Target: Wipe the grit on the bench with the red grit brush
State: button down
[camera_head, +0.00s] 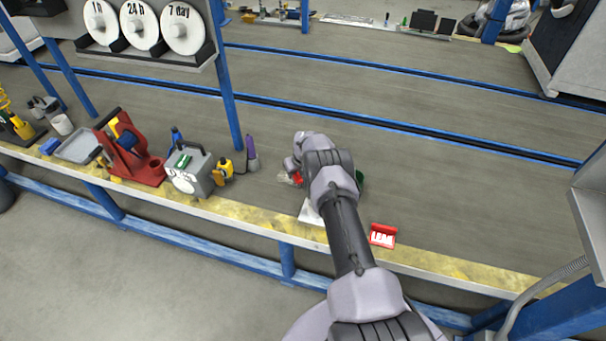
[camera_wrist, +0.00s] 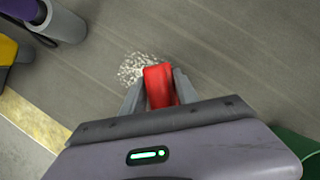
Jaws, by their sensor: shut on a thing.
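The red grit brush (camera_wrist: 159,84) is held between the two grey fingers of my gripper (camera_wrist: 157,92) in the wrist view. A patch of pale, speckled grit (camera_wrist: 134,67) lies on the grey bench (camera_wrist: 235,50), just beyond and left of the brush. The brush overlaps the patch's right edge in the picture; whether its underside touches the bench cannot be told. In the head view my gripper (camera_head: 294,172) is low over the bench, and a little red of the brush (camera_head: 297,178) shows. My arm hides much of the area.
A purple-topped grey holder (camera_head: 251,153) and a grey box with a handle (camera_head: 188,172) stand left of my gripper. A red stand (camera_head: 130,150) is farther left. A green thing (camera_head: 359,178) and a small red-and-white sign (camera_head: 382,235) are to the right. The bench behind is clear.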

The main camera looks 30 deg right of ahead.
jog(key=shift+w+a, duration=0.25)
jog(key=shift+a, duration=0.1)
jog(key=shift+s+d+r+p, duration=0.2)
jog(key=shift+s+d+p, duration=0.8)
jog(key=shift+s+p, duration=0.1)
jog(key=shift+s+d+f+p, duration=0.15)
jog(key=shift+s+d+p, duration=0.1)
jog(key=shift+s+d, duration=0.55)
jog(key=shift+s+d+f+p, duration=0.1)
jog(key=shift+s+d+p, duration=0.15)
jog(key=shift+s+d, duration=0.5)
jog(key=shift+s+d+r+p, duration=0.1)
jog(key=shift+s+d+p, duration=0.1)
jog(key=shift+s+d, duration=0.5)
jog(key=shift+s+d+p, duration=0.2)
jog(key=shift+s+d, duration=0.25)
jog(key=shift+s, duration=0.3)
jog(key=shift+s+d+f, duration=0.2)
jog(key=shift+s+d, duration=0.9)
jog(key=shift+s, duration=0.25)
jog(key=shift+r+p, duration=1.5)
jog(key=shift+r, duration=1.55)
